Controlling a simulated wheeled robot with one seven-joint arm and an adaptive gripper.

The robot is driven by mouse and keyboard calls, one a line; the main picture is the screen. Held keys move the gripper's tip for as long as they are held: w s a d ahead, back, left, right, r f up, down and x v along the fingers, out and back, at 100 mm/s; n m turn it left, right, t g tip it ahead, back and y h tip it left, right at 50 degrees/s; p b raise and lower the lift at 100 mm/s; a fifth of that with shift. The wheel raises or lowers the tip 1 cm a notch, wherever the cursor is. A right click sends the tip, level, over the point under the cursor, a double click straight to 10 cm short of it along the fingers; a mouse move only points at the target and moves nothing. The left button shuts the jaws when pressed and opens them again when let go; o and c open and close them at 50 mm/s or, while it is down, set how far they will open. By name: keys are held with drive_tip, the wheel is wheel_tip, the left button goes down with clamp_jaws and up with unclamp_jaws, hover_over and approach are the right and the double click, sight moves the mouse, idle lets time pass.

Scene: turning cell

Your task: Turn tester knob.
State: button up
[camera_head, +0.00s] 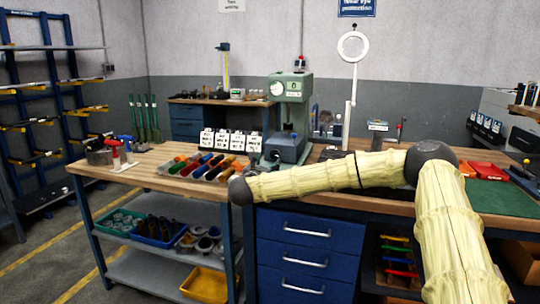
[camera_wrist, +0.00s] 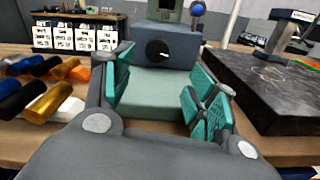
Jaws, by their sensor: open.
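The green tester (camera_head: 290,100) stands at the back of the bench in the head view, with a round dial on its head and a blue-grey box (camera_head: 286,147) low on its front. In the wrist view, this box (camera_wrist: 172,48) shows a round black knob (camera_wrist: 157,49) with a white pointer mark. A blue ball (camera_wrist: 197,9) shows beside the tester's column. My gripper (camera_wrist: 160,92) is open and empty, its teal pads either side of the tester's base. The box and knob are ahead of the fingertips, apart from them. The head view does not clearly show my gripper.
A dark slab (camera_wrist: 265,85) bearing a stand lies close on the right.

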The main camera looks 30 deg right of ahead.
sight(275, 154)
drive_tip(key=p+x, duration=0.1)
drive_tip(key=x, duration=0.8)
drive_tip(key=shift+w+d, duration=0.15)
drive_tip(key=shift+w, duration=0.2)
drive_tip(key=c, duration=1)
